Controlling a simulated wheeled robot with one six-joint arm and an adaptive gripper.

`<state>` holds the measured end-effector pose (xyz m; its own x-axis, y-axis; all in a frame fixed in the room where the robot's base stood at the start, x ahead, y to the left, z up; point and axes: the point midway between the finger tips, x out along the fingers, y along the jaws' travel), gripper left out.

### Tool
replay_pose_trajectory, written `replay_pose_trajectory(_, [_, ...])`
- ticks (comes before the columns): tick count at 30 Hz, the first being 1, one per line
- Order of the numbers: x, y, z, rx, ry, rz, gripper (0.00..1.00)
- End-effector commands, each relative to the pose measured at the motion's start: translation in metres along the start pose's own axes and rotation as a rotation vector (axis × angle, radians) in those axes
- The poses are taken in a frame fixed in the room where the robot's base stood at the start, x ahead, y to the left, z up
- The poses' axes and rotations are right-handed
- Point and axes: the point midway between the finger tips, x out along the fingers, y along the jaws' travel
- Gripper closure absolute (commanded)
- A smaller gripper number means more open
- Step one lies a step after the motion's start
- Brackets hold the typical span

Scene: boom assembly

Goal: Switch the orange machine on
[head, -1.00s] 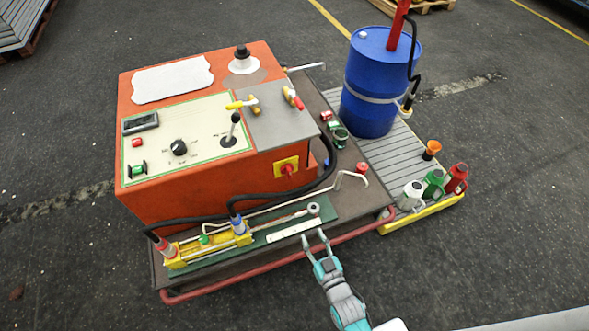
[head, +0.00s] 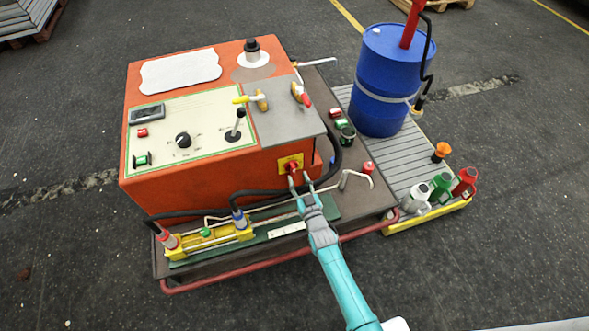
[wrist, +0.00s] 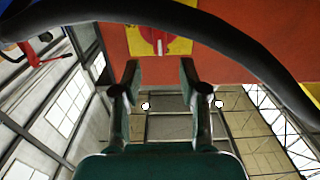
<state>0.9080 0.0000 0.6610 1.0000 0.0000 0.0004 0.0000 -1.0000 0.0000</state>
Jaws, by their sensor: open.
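The orange machine (head: 215,185) stands on a dark platform, with a cream control panel (head: 195,127) on its sloping top. A red rotary switch on a yellow plate (head: 285,163) sits on its front face. In the wrist view the red switch handle (wrist: 156,38) shows at the top, just beyond the fingers, its lower end in sight. My gripper (head: 300,182) is open and empty, with its fingertips close to the yellow plate; I cannot tell whether they touch the switch. In the wrist view my gripper (wrist: 160,80) has its two fingers apart, below the switch.
A black hose (wrist: 235,50) crosses the wrist view close to the fingers. A yellow cylinder (head: 215,240) lies on a green plate in front of the machine. A blue drum (head: 385,85) and several cans stand at the right. A red rail (head: 260,272) edges the platform.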

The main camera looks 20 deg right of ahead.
Motion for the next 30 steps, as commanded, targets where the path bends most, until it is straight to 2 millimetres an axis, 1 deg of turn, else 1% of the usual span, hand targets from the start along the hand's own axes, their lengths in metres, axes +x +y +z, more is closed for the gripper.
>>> replay_pose_trajectory(1, [0.009,0.0,-0.001,0.0,0.001,0.0,0.57])
replay_pose_trajectory(3, [0.02,0.0,0.0,0.0,0.0,0.0,0.57])
replay_pose_trajectory(9, [0.042,0.0,0.001,0.0,-0.001,0.0,0.57])
replay_pose_trajectory(15, [0.05,0.0,0.001,0.0,-0.001,0.0,0.57])
replay_pose_trajectory(23, [0.051,0.0,0.001,0.0,-0.001,0.0,0.57])
replay_pose_trajectory(26, [0.051,0.0,0.0,0.0,-0.001,0.0,0.8])
replay_pose_trajectory(27, [0.051,0.0,0.0,0.0,-0.001,0.0,0.9])
replay_pose_trajectory(28, [0.051,0.0,0.0,0.0,-0.001,0.0,0.97])
replay_pose_trajectory(29, [0.051,0.0,0.0,0.0,-0.001,0.0,1.0])
replay_pose_trajectory(30, [0.051,0.0,0.0,0.0,-0.001,0.0,1.0])
